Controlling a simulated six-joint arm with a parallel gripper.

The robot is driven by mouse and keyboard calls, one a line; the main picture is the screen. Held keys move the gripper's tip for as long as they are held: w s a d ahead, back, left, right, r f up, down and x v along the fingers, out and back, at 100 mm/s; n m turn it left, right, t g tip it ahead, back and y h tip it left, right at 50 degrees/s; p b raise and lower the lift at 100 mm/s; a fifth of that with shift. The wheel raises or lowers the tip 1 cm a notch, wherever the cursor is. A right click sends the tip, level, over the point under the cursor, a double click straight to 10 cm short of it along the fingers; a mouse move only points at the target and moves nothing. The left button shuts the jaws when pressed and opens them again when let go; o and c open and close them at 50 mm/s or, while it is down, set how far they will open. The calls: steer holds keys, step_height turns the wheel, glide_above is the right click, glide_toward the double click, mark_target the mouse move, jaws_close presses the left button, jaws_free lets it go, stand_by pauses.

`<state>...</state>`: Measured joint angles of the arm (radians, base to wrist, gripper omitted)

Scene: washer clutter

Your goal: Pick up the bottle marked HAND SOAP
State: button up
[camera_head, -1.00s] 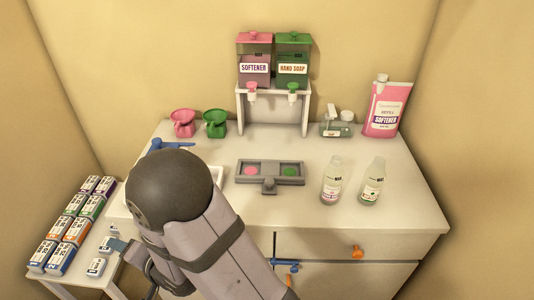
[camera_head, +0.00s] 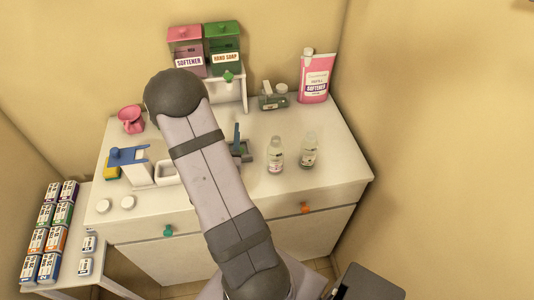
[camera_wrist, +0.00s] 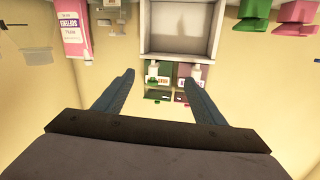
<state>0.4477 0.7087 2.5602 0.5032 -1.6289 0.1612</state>
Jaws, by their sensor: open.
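Two small clear bottles stand upright on the counter in the head view: a left bottle (camera_head: 275,155) and a right bottle (camera_head: 309,150). Their labels are too small to read, so I cannot tell which is marked HAND SOAP. A green dispenser (camera_head: 226,43) lettered HAND SOAP stands on a white shelf, beside a pink SOFTENER dispenser (camera_head: 187,48). In the head view my gripper is mostly hidden behind my arm, left of the bottles. In the wrist view my gripper (camera_wrist: 158,77) is open and empty, with both dispensers beyond its fingers, upside down.
A pink SOFTENER refill pouch (camera_head: 314,80) stands at the back right, also in the wrist view (camera_wrist: 72,34). A pink cup (camera_head: 131,119) and a blue-topped tap (camera_head: 128,156) are left. The counter's front right is clear.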

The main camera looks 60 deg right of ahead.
mark_target(271, 157)
steer(key=s+d+f+g+h, duration=0.1)
steer(key=s+d+g, duration=0.1)
steer(key=s, duration=0.2)
steer(key=s+d+f+n+g+h, duration=0.1)
steer(key=s+d+g, duration=0.1)
steer(key=s, duration=0.2)
steer(key=s+d+f+g, duration=0.1)
steer(key=s+d+g, duration=0.1)
steer(key=s, duration=0.3)
steer(key=shift+s+d+f+g+h+b, duration=0.1)
steer(key=shift+d+f+g+h+b, duration=0.3)
steer(key=shift+g, duration=0.2)
steer(key=shift+s+f, duration=0.1)
steer(key=shift+f, duration=0.15)
steer(key=shift+s+a+f+m+y+p, duration=0.1)
steer(key=shift+a+f+m+y+p, duration=0.1)
steer(key=shift+f+m+y+p, duration=0.4)
steer(key=shift+s+a+f+m+y+p, duration=0.1)
steer(key=shift+a+f+m+y, duration=0.15)
steer(key=shift+f+m, duration=0.65)
steer(key=shift+a+f+m+y+p, duration=0.2)
steer(key=shift+f+m+y+p, duration=0.25)
steer(key=shift+m, duration=0.45)
